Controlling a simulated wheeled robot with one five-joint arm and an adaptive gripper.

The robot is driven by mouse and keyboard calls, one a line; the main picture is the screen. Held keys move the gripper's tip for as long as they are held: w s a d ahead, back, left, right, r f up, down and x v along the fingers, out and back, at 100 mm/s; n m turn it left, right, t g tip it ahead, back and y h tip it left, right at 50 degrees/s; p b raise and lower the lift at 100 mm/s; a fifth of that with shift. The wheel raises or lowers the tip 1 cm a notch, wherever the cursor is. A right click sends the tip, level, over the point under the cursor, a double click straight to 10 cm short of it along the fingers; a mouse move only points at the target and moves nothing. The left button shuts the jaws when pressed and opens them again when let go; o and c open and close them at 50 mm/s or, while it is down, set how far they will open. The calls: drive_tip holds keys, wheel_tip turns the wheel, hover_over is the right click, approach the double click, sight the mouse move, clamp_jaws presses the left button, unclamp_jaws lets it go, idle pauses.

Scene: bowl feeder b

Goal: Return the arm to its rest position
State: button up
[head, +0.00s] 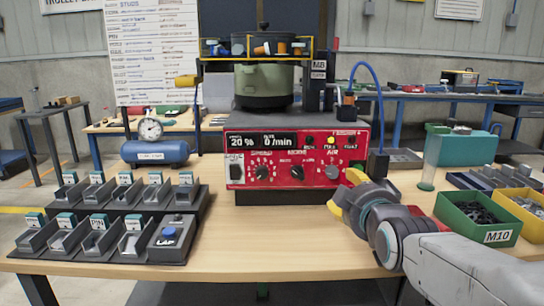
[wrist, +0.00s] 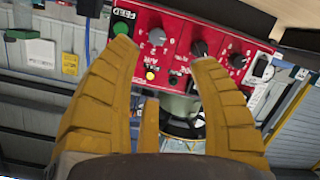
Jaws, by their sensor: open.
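My arm (head: 465,268) reaches in from the lower right in the head view. My gripper (head: 347,202) is at its end, above the table in front of the right part of the red feeder control panel (head: 285,158). In the wrist view my gripper (wrist: 158,70) shows its yellow fingers spread apart with nothing between them. The red panel (wrist: 215,38) shows beyond the fingertips, with knobs, a green button (wrist: 122,28) and a lit yellow button (wrist: 150,75). I cannot tell the exact gap between the fingers and the panel.
A green bin (head: 478,217) marked M10 and a yellow bin (head: 525,208) stand right, near my arm. A clear cylinder (head: 430,160) stands behind the gripper. Grey label trays (head: 100,240) and a blue tank (head: 155,153) stand left. The front middle table (head: 275,245) is clear.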

drive_tip(key=s+r+m+g+p, duration=0.2)
drive_tip(key=s+r+g+p, duration=0.2)
drive_tip(key=s+p, duration=0.5)
drive_tip(key=s+r+m+g+p, duration=0.2)
drive_tip(key=s+r+g+p, duration=0.2)
drive_tip(key=s+p, duration=0.6)
drive_tip(key=s+r+m+g+p, duration=0.2)
drive_tip(key=s+r+g+p, duration=0.2)
drive_tip(key=s+p, duration=0.6)
drive_tip(key=r+p, duration=0.1)
drive_tip(key=p, duration=0.2)
drive_tip(key=shift+d+r, duration=0.15)
drive_tip(key=shift+r, duration=0.1)
